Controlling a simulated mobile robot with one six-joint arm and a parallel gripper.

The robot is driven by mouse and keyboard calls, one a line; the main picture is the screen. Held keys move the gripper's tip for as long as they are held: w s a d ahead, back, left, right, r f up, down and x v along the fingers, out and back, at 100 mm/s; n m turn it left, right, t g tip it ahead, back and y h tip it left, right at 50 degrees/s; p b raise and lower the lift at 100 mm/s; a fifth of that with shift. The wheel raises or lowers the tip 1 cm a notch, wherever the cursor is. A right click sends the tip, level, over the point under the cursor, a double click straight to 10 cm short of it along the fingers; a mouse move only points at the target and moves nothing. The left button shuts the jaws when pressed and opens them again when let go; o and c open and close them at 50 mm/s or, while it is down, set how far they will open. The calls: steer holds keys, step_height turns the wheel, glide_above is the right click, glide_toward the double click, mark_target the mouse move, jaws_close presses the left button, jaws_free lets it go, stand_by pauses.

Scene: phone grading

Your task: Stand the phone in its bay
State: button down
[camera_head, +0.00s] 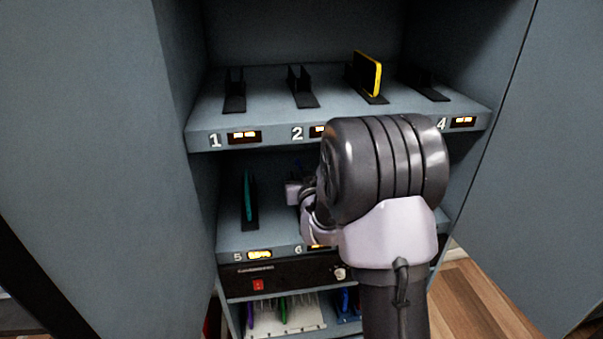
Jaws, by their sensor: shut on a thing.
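My gripper (295,190) reaches into the lower shelf (232,238) near the bay marked 6. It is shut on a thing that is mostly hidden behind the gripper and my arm. A small dark bluish edge shows just above the fingers and may be the held phone. Bay 6 itself is hidden, so I cannot tell whether the held thing touches it. A teal phone (248,196) stands upright in bay 5. A yellow phone (368,75) stands in a black holder behind my arm on the upper shelf.
The upper shelf (270,78) has empty black holders at bay 1 (234,92), bay 2 (302,88) and bay 4 (425,86). Cabinet walls close in on both sides. Below, a black panel (300,272) has a red switch, above a white rack (290,325) with coloured items.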

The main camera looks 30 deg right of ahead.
steer(key=shift+f, duration=0.3)
steer(key=shift+f+b, duration=0.4)
steer(key=shift+f, duration=0.1)
steer(key=shift+f, duration=0.2)
steer(key=c, duration=1.4)
jaws_free()
